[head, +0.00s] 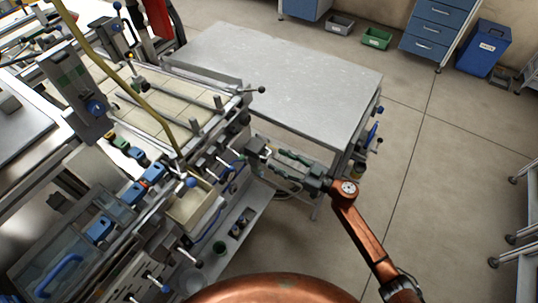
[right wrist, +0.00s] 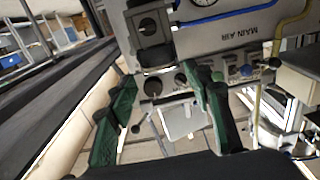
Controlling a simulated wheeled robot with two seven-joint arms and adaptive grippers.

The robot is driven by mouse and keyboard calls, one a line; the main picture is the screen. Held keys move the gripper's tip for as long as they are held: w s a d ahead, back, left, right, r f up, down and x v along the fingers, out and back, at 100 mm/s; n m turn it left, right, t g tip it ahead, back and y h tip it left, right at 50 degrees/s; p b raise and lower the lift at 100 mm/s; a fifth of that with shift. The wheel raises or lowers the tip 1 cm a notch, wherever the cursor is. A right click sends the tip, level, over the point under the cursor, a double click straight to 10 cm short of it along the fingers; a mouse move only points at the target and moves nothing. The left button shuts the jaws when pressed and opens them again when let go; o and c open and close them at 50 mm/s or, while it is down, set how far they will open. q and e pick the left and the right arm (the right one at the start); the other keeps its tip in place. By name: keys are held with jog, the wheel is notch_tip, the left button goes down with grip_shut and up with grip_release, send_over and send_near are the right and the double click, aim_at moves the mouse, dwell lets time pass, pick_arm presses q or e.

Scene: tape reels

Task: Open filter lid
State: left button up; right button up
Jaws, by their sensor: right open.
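I cannot tell for certain which part is the filter lid. A clear-topped box (head: 85,262) with a blue handle (head: 60,275) is at the lower left of the head view, and its top looks closed. My right gripper (head: 278,158) is at the right side of the machine, well away from that box. In the right wrist view the right gripper (right wrist: 165,84) has its two green fingers spread, with nothing between them. Beyond them is a grey panel (right wrist: 232,35) marked MAIN AIR. My left gripper is not in view.
The panel carries a gauge (right wrist: 200,2) and black knobs (right wrist: 153,86). A bare grey table (head: 290,75) stands behind my right gripper. A small open cream bin (head: 192,208) and several levers line the machine's front.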

aim_at(269, 154)
jog(key=b+x, duration=0.1)
jog(key=x, duration=0.4)
jog(key=shift+w+a, duration=0.1)
jog(key=shift+c, duration=0.5)
grip_shut()
